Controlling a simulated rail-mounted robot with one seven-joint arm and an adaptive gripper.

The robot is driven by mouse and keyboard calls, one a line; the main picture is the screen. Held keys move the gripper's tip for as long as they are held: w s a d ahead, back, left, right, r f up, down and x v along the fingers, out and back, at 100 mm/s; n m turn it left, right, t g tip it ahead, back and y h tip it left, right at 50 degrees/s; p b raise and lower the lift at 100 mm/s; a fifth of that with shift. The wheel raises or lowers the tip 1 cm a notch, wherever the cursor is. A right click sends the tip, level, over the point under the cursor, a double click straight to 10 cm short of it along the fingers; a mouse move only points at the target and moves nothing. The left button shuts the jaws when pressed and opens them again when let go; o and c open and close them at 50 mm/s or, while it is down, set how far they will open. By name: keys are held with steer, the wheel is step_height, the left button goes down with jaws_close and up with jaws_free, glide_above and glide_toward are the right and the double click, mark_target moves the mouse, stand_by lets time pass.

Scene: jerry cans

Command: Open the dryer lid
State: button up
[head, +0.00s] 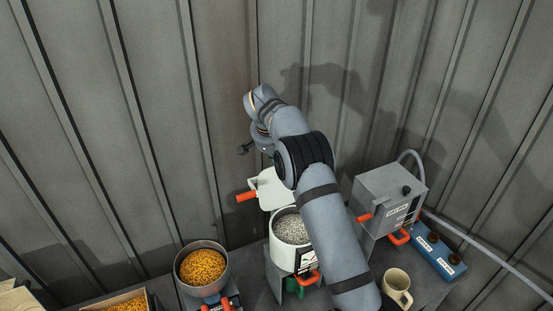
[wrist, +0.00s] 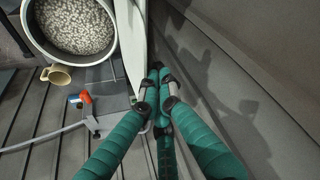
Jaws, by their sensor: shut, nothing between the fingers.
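The dryer (head: 284,255) is a white round drum filled with pale grey pellets, and its open top also shows in the wrist view (wrist: 32,40). Its white lid (head: 272,190) stands raised at the back of the drum, with an orange handle (head: 247,196) sticking out to the left. In the wrist view the lid is a pale upright strip (wrist: 132,45) seen nearly edge-on. My gripper (wrist: 158,72) has teal fingers with their tips together, empty, just beside the lid on the side away from the pellets. Whether it touches the lid I cannot tell. My arm covers part of the head view.
A grey machine (head: 390,197) with orange handles stands to the right, beside a blue box (head: 438,254) and a beige mug (head: 397,284). A bowl of yellow pellets (head: 203,268) stands to the left. A ribbed metal wall (head: 170,120) rises close behind.

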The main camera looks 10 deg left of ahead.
steer(key=shift+o, duration=1.1)
steer(key=shift+s+d+f+g, duration=0.25)
steer(key=shift+d+f, duration=0.1)
steer(key=shift+f, duration=0.2)
steer(key=shift+s+d+f+g, duration=0.2)
steer(key=shift+d+f, duration=0.1)
steer(key=shift+f, duration=0.25)
steer(key=shift+o, duration=0.8)
steer(key=shift+a+r, duration=0.1)
steer(key=shift+r, duration=0.25)
steer(key=shift+o, duration=1)
steer(key=a+v, duration=0.1)
steer(key=v, duration=1)
steer(key=shift+r+t, duration=0.4)
steer(key=shift+t, duration=0.05)
steer(key=shift+s+r, duration=0.25)
steer(key=shift+r, duration=0.45)
steer(key=x, duration=0.8)
steer(key=shift+w+f, duration=0.1)
steer(key=shift+f, duration=0.3)
